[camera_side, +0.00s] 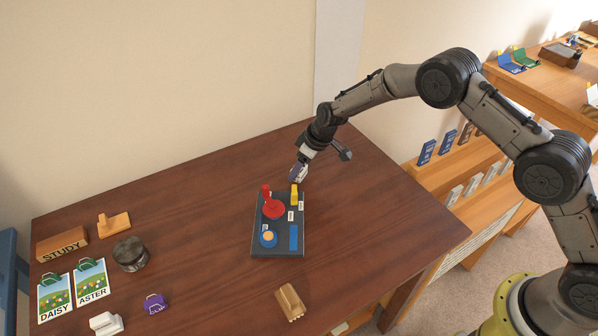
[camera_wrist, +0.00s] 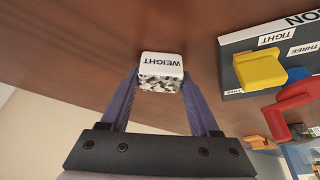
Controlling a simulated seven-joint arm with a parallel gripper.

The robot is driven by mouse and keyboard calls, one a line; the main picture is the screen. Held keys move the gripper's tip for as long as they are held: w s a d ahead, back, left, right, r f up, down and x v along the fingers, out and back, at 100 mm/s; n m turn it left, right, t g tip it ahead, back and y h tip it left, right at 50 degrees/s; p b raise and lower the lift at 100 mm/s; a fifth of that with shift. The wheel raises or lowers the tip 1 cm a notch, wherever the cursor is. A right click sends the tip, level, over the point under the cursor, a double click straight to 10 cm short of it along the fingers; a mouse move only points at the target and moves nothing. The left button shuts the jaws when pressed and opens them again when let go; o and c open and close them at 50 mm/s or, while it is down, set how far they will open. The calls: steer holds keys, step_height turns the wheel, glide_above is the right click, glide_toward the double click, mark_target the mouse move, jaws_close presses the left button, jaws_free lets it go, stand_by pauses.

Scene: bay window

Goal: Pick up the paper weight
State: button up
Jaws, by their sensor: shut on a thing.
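The paper weight (camera_wrist: 161,72) is a small block with a white top lettered WEIGHT and black-and-white speckled sides, seen in the wrist view. My gripper (camera_wrist: 160,85) is shut on it, with one purple finger against each side. In the side view my gripper (camera_side: 297,178) is low over the far part of the brown table, just behind the dark board. The weight is hard to make out there, and I cannot tell whether it touches the table.
A dark round tin (camera_side: 130,254), STUDY block (camera_side: 62,245) and cards (camera_side: 90,280) are left. A wooden piece (camera_side: 289,302) lies in front.

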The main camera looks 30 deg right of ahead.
jaws_close()
steer(key=shift+r, duration=0.1)
